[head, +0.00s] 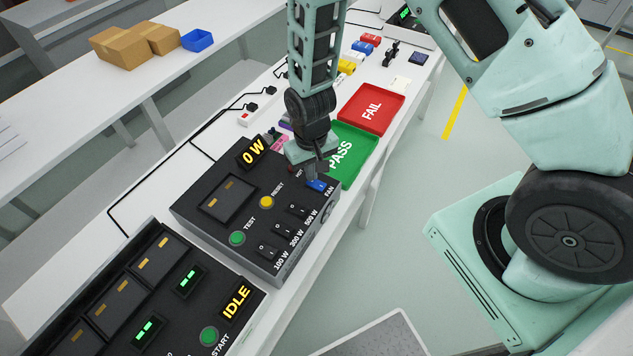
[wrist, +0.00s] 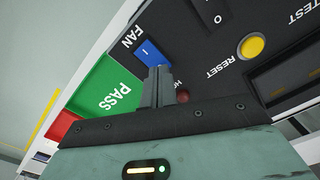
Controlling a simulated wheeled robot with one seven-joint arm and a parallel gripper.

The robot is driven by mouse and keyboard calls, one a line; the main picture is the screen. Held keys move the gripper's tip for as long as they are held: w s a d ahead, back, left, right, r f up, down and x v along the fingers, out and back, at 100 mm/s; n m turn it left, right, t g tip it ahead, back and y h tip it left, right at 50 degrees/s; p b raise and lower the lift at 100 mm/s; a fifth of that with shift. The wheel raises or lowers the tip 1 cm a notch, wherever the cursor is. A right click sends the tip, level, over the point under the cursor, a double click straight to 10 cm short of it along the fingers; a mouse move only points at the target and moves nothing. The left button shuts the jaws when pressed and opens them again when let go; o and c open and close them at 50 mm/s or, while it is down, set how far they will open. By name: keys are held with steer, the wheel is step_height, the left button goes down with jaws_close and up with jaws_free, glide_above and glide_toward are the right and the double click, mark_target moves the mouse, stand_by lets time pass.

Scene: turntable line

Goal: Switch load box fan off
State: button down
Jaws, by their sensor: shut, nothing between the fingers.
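The load box (head: 305,250) is a dark grey box on the white table, with its display (head: 254,152) reading 0 W. Its blue FAN switch (head: 317,185) is at the corner near the PASS tray; in the wrist view the blue rocker (wrist: 150,52) shows a white "I" mark. My gripper (head: 320,172) is shut and empty, pointing down over that corner. In the wrist view its fingertips (wrist: 158,72) are right at the lower edge of the blue rocker and hide part of it. I cannot tell whether they touch it.
Near the FAN switch are the yellow RESET button (head: 267,202), green TEST button (head: 237,238) and several black rocker switches (head: 283,229). The green PASS tray (head: 352,160) and red FAIL tray (head: 372,108) lie beyond. A station reading IDLE (head: 236,301) stands nearer.

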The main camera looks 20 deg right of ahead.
steer(key=shift+f+b, duration=0.35)
steer(key=shift+f, duration=0.15)
steer(key=shift+r, duration=0.1)
steer(key=shift+r+p, duration=2.6)
steer(key=shift+r, duration=0.85)
